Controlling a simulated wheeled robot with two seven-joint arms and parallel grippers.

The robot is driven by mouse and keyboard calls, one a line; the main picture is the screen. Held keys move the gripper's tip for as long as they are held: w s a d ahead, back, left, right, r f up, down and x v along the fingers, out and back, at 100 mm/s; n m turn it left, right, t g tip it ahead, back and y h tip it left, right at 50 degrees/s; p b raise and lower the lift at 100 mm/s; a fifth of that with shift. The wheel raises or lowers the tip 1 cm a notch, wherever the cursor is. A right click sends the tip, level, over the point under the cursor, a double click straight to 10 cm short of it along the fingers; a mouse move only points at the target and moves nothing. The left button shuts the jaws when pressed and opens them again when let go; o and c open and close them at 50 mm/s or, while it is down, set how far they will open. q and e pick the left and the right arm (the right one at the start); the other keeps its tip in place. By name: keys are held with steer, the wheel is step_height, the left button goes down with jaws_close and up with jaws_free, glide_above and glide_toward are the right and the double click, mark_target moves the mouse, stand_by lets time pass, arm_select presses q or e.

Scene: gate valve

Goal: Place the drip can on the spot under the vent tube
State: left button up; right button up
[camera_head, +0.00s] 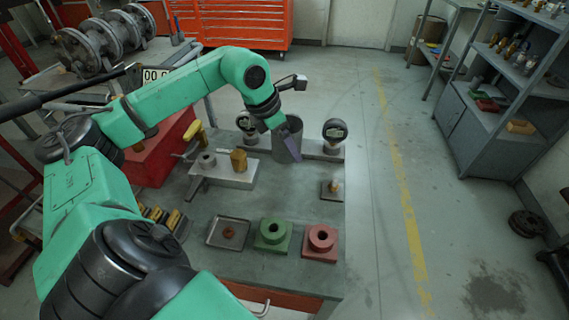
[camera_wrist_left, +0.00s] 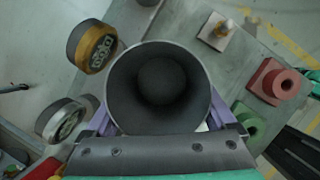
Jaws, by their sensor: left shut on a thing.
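The drip can is a grey, open-topped cylinder (camera_head: 293,124) near the back of the bench, between two round gauges. My left gripper (camera_head: 290,148) is shut on it, with a purple finger against its wall. The left wrist view looks down into the can's round, dark mouth (camera_wrist_left: 158,82), with purple fingers on both sides. I cannot tell whether the can's base touches the bench. I cannot pick out the vent tube or the spot under it with certainty. My right gripper is not in view.
Gauges (camera_head: 335,130) flank the can. A square plate with a brass fitting (camera_head: 331,189) lies at the bench's right edge. A red block (camera_head: 320,243), a green block (camera_head: 272,235) and a metal tray (camera_head: 213,239) stand in front. The bench middle (camera_head: 270,195) is bare.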

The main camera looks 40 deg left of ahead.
arm_select(q)
step_height(320, 180, down, 7)
steer(key=shift+f, duration=0.1)
steer(key=o, duration=1.1)
steer(key=shift+f, duration=0.1)
steer(key=shift+o, duration=0.2)
